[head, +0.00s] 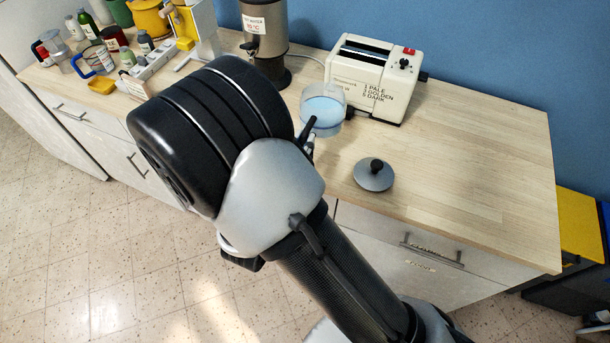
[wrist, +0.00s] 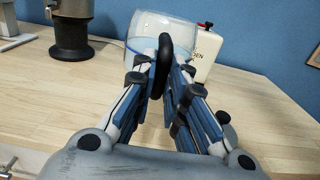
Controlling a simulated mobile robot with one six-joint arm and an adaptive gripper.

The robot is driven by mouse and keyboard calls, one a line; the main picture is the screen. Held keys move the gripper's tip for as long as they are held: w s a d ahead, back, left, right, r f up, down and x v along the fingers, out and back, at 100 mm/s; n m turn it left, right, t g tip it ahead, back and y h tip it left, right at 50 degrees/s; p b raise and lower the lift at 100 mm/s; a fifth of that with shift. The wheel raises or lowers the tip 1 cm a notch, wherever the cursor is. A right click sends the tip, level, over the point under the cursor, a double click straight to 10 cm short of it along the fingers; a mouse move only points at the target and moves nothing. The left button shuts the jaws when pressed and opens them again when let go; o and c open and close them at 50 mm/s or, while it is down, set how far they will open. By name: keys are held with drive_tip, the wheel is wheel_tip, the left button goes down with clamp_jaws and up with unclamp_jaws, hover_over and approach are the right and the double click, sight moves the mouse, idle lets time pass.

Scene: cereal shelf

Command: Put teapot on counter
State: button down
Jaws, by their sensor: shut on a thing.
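The teapot is a clear glass vessel (head: 322,105) with a pale blue tint, in front of the toaster in the head view. It also shows in the wrist view as a glass body with a blue band (wrist: 150,25), and its black loop handle (wrist: 165,50) stands between my fingers. My gripper (wrist: 162,85) is shut on that handle. In the head view my arm hides most of the gripper. The pot is over the wooden counter (head: 460,170); I cannot tell whether its base touches it. A grey round lid (head: 374,177) with a black knob lies on the counter.
A cream toaster (head: 372,80) stands just behind the teapot. A metal hot-water urn (head: 265,40) stands to the left. Jars, bottles and a power strip (head: 155,62) crowd the far left. The right part of the counter is clear.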

wheel_tip(320, 180, down, 11)
drive_tip(key=b, duration=0.3)
drive_tip(key=shift+r, duration=0.15)
drive_tip(key=c, duration=1.6)
unclamp_jaws()
drive_tip(key=p+v, duration=0.2)
drive_tip(key=v, duration=1)
drive_tip(key=s+d+r+m+g+h, duration=0.2)
drive_tip(key=d+r+m+g, duration=0.4)
drive_tip(key=d+m+g, duration=0.3)
drive_tip(key=s+d+r+m+g+h, duration=0.25)
drive_tip(key=d+r+m+g, duration=0.4)
drive_tip(key=d+m, duration=0.4)
drive_tip(key=s+d+r+m+t+y, duration=0.2)
drive_tip(key=s+r+m+y, duration=0.4)
drive_tip(key=r+m+y, duration=0.3)
drive_tip(key=m+t+y, duration=0.1)
drive_tip(key=m, duration=0.2)
drive_tip(key=shift+r+y, duration=0.25)
drive_tip(key=shift+y, duration=0.1)
